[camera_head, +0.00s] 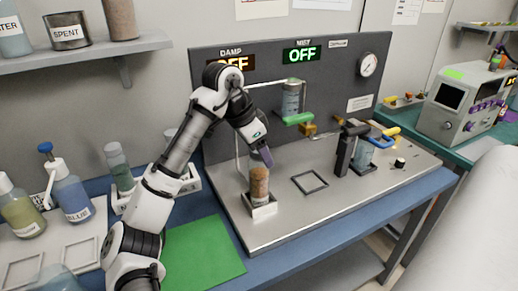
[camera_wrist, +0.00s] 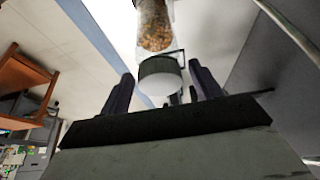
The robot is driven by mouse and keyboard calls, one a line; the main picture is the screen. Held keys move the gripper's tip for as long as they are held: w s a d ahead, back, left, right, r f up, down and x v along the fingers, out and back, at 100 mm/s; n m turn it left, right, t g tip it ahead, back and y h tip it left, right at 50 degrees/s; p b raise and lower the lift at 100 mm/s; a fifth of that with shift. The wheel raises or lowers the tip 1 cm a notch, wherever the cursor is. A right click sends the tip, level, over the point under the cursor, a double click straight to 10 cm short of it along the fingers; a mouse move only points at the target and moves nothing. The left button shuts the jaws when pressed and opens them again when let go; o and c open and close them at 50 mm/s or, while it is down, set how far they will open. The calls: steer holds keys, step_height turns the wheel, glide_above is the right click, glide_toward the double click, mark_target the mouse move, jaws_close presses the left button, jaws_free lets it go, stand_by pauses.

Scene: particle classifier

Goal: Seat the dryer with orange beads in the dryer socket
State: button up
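The dryer with orange beads (camera_head: 259,184) stands upright in a white square socket (camera_head: 262,209) at the front left of the steel deck. How deep it sits I cannot tell. My gripper (camera_head: 262,157) is just above and beside the dryer's top. In the wrist view the orange beads (camera_wrist: 154,27) show through the clear body, and the dryer's pale round cap (camera_wrist: 160,78) faces the camera. My gripper's dark fingers (camera_wrist: 162,90) stand apart on both sides of the cap, with gaps visible, so it is open and not closed on the dryer.
An empty square frame (camera_head: 310,182) lies on the deck to the right. A clamp stand (camera_head: 346,150) with a clear vessel (camera_head: 371,150) is farther right. A clear cylinder (camera_head: 291,97) hangs by the back panel, above a green handle (camera_head: 298,119). A green mat (camera_head: 205,252) lies in front.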

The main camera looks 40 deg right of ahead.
steer(key=v, duration=1.2)
steer(key=shift+r, duration=0.15)
stand_by(0.4)
